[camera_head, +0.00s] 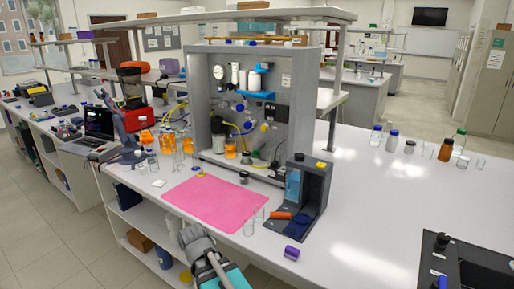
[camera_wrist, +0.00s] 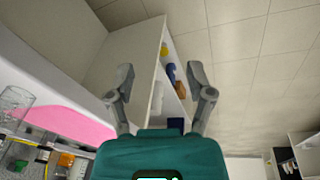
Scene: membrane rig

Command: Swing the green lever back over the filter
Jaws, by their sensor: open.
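My gripper (camera_wrist: 160,73) is open and empty in the wrist view. Its two grey fingers stand apart in front of the bench's side shelves, with nothing between them. In the head view my arm is low, in front of the bench's near edge. The grey membrane rig (camera_head: 203,92) stands upright on the bench beyond the pink mat, clear of my gripper. It carries bottles, knobs and tubing. I cannot pick out the green lever or the filter for certain in either view. A small green part (camera_wrist: 20,165) shows at the lower left of the wrist view, too small to identify.
The pink mat (camera_head: 210,202) lies before the rig and is mostly bare. Glass beakers (camera_head: 249,227) stand at its right edge, near a dark stand (camera_head: 318,190). A purple block (camera_head: 291,253) lies near the front edge. Orange-filled bottles (camera_head: 146,134) stand left of the rig.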

